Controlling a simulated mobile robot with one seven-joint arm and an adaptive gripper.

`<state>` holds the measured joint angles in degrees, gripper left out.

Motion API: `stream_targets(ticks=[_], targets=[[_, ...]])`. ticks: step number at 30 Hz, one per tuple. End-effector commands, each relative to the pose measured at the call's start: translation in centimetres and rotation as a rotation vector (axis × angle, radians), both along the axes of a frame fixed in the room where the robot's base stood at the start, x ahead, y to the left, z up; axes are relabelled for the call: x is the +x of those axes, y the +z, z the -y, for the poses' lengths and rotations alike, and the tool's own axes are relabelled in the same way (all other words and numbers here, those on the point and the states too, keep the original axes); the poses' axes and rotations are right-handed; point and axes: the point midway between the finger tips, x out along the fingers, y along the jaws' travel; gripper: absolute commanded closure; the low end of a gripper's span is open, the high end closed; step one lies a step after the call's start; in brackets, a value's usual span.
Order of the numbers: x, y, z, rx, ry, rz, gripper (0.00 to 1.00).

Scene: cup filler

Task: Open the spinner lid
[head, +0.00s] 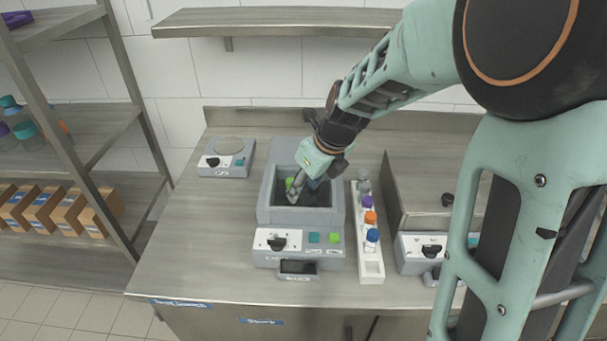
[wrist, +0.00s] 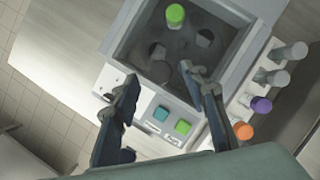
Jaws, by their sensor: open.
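The spinner (head: 264,212) appears to be the grey box in the middle of the bench, with a dark well and a front panel with a knob (head: 277,243) and two buttons. It also shows in the wrist view (wrist: 122,52). Its top is uncovered, and I cannot clearly pick out the lid. A green-capped tube (wrist: 175,16) stands in the well, beside round holes. My gripper (head: 303,190) is over the well, fingers apart and nothing between them. In the wrist view the fingers (wrist: 160,82) straddle the front wall. Whether they touch the box I cannot tell.
A white rack (head: 371,268) with capped tubes stands close to the spinner's right. Another device (head: 425,245) is further right, and a small device with a round plate (head: 228,150) is at the left. A shelf (head: 270,22) hangs above. Bench at the front left is clear.

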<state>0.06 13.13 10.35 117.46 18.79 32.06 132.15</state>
Motion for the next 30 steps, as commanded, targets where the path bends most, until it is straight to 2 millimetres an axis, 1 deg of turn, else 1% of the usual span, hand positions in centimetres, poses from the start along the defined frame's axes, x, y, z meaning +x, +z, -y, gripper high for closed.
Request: stream_targets(ticks=[1, 4, 14, 17, 25, 26, 30], targets=[[0.13, -0.53, -0.13, 0.000, 0.000, -0.001, 0.60], [0.35, -1.14, -0.30, 0.000, 0.000, 0.000, 0.60], [0.47, -1.42, -0.39, 0.000, 0.000, 0.001, 0.60], [0.47, -1.42, -0.39, 0.000, 0.000, 0.001, 0.69], [0.47, -1.41, -0.38, 0.000, 0.000, 0.001, 0.98], [0.47, -1.41, -0.38, 0.000, 0.000, 0.001, 1.00], [0.47, -1.41, -0.38, 0.000, 0.000, 0.001, 1.00]])
